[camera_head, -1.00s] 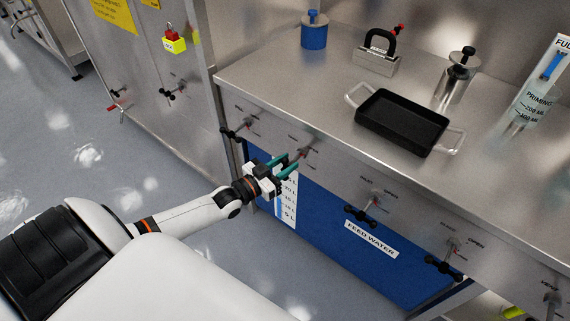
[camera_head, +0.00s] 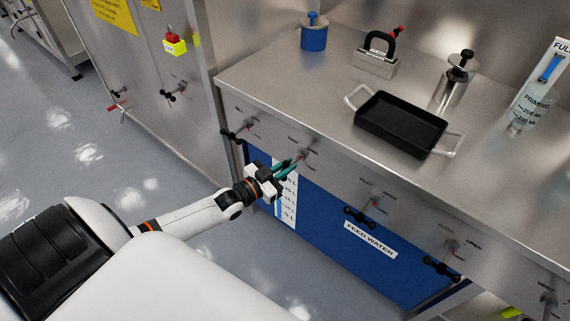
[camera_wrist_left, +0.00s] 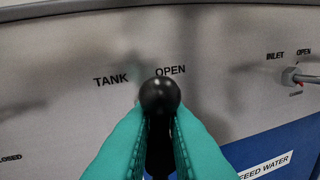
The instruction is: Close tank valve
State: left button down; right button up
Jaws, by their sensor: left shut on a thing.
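The tank valve (camera_head: 302,155) is on the steel front panel below the bench edge, mostly hidden behind my gripper in the head view. In the left wrist view its black ball-ended handle (camera_wrist_left: 160,96) stands between the teal fingers, just below the words TANK and OPEN. My left gripper (camera_head: 287,168) is at this valve. Its fingers (camera_wrist_left: 160,135) are shut on the handle from both sides, with the ball end above them. The valve's stem and pivot are hidden behind the handle and fingers. My right gripper is in neither view.
Other valves flank it on the panel: one to the left (camera_head: 237,131) and the inlet valve (camera_wrist_left: 297,77) to the right. A blue FEED WATER tank (camera_head: 330,235) sits below. The bench top holds a black tray (camera_head: 402,122). Open floor lies left.

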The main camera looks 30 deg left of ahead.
pick_arm(q)
jog(key=m+p, duration=0.1)
jog(key=r+m+p, duration=0.1)
jog(key=m, duration=0.1)
jog(key=shift+w+d, duration=0.1)
jog(key=shift+d, duration=0.2)
jog(key=shift+d+f+m+g+y+p, duration=0.1)
jog(key=shift+m+g+y+p, duration=0.1)
jog(key=shift+m+p, duration=0.25)
jog(key=shift+d+m+g+y+p, duration=0.1)
jog(key=shift+m+y+p, duration=0.1)
jog(key=shift+m, duration=0.35)
jog(key=shift+d+f+m+g+y, duration=0.15)
jog(key=shift+f+m+y, duration=0.25)
jog(key=shift+m, duration=1.1)
jog(key=shift+d+f+m+g+y, duration=0.1)
jog(key=shift+d+f+m+y, duration=0.3)
jog(key=shift+m, duration=1.1)
jog(key=shift+d+f+m+g+y, duration=0.1)
jog(key=shift+f+m+y, duration=0.3)
jog(key=shift+m, duration=1.1)
jog(key=shift+r, duration=0.1)
